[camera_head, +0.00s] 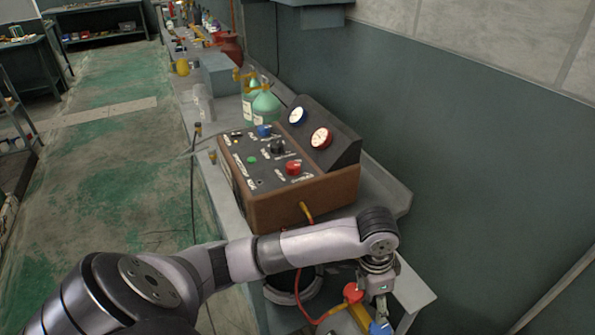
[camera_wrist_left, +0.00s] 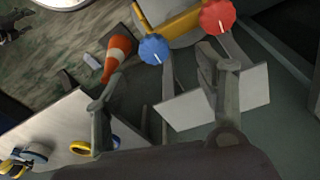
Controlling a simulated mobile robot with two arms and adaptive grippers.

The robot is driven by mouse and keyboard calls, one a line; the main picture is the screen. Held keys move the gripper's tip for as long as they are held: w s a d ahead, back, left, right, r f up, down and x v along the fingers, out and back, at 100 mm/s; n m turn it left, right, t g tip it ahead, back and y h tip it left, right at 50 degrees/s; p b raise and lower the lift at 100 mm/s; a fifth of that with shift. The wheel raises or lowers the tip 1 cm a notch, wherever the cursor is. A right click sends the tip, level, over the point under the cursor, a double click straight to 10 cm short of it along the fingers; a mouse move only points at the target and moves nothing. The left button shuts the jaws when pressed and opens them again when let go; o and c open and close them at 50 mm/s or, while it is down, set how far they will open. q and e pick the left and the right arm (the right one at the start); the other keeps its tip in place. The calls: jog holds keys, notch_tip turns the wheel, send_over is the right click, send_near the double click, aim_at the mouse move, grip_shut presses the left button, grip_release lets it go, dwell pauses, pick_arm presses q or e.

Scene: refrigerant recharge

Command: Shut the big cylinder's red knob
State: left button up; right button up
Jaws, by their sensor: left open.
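The red knob (camera_head: 353,292) shows at the bottom of the head view, just left of my left gripper (camera_head: 381,300). In the left wrist view the red knob (camera_wrist_left: 217,16) is at the top, beyond the right finger. The blue knob (camera_head: 380,328) is below the gripper in the head view. In the left wrist view the blue knob (camera_wrist_left: 154,49) lies beyond the gap between the open fingers (camera_wrist_left: 160,90). A yellow part (camera_wrist_left: 185,22) runs between the knobs. Most of the big cylinder is out of view or hidden. My right gripper is not in view.
A wooden-sided gauge box (camera_head: 305,190) with its own red knob (camera_head: 293,168) stands on the bench behind my left arm. Green bottles (camera_head: 265,107) stand beyond it. The left wrist view shows an orange-and-white cone (camera_wrist_left: 117,55) and yellow and blue rings on a pale surface.

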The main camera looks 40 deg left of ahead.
pick_arm(q)
jog(key=s+d+f+n+t+h, duration=0.1)
jog(key=s+d+f, duration=0.1)
jog(key=s+f, duration=0.15)
jog(key=s+d+f+n+t, duration=0.1)
jog(key=s+d+f, duration=0.1)
jog(key=s, duration=0.3)
jog(key=s+a+f+n, duration=0.1)
jog(key=s+a+f, duration=0.1)
jog(key=f, duration=0.6)
jog(key=s+a+f+n+y, duration=0.1)
jog(key=s+a+f, duration=0.2)
jog(key=f, duration=0.6)
jog(key=s+a+f+n+y, duration=0.1)
jog(key=s+a+f, duration=0.1)
jog(key=s+f, duration=0.4)
jog(key=shift+s+a+f+g+b, duration=0.2)
jog(key=shift+a+f+g+b, duration=0.15)
jog(key=shift+f, duration=0.8)
